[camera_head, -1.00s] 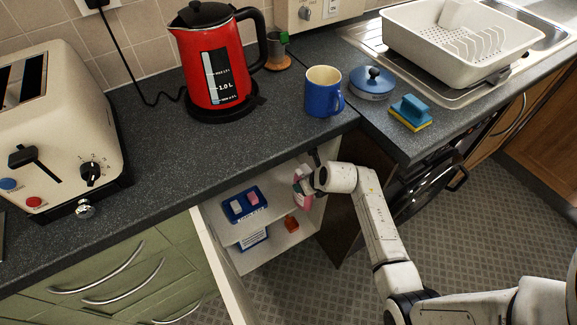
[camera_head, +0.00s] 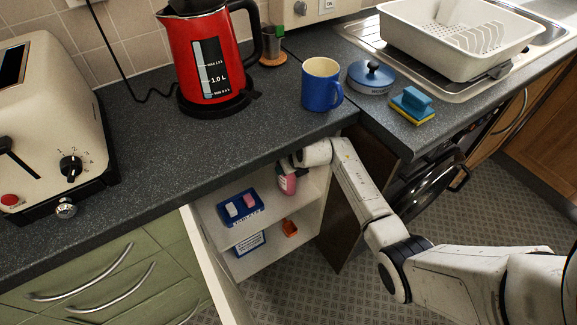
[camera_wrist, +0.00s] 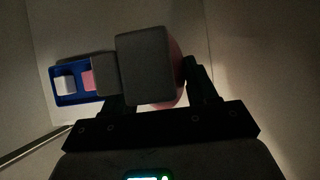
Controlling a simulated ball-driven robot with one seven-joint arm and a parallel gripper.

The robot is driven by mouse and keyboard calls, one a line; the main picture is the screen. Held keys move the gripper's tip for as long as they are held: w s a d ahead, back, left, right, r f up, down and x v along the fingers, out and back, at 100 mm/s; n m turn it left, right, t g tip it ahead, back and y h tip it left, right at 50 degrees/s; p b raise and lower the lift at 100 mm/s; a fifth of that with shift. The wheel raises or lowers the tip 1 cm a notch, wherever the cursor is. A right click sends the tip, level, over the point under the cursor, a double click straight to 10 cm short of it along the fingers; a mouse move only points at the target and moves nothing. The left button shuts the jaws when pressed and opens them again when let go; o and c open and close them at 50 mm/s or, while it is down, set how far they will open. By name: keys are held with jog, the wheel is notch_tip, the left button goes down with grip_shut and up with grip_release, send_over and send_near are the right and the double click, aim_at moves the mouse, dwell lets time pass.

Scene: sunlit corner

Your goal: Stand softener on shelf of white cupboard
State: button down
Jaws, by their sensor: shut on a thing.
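The softener, a pink bottle (camera_head: 287,184), is inside the white cupboard, over the right part of its upper shelf (camera_head: 262,226). It looks about upright; I cannot tell whether its base touches the shelf. My gripper (camera_head: 289,166) reaches in under the counter edge, its fingers mostly hidden in the head view. In the wrist view my gripper (camera_wrist: 160,88) is shut on the bottle, whose grey cap (camera_wrist: 145,68) faces the camera with some pink body (camera_wrist: 177,82) behind. The cupboard's white door (camera_head: 212,268) stands open at the left.
A blue tray (camera_head: 226,218) with white and pink tablets is on the upper shelf, left of the bottle. A blue-and-white box (camera_head: 249,244) and an orange thing (camera_head: 289,228) are below. The dark counter (camera_head: 230,145) overhangs; a blue mug (camera_head: 321,88) stands near its edge.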

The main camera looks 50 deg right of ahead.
jog(key=shift+d, duration=0.1)
jog(key=shift+c, duration=1.6)
grip_release()
jog(key=s+a+p, duration=0.1)
jog(key=s+p, duration=0.1)
jog(key=s, duration=0.4)
jog(key=s+a+r+p, duration=0.1)
jog(key=s+a+p, duration=0.1)
jog(key=s, duration=0.4)
jog(key=shift+a+p, duration=0.3)
jog(key=shift+p, duration=0.25)
jog(key=shift+r, duration=0.1)
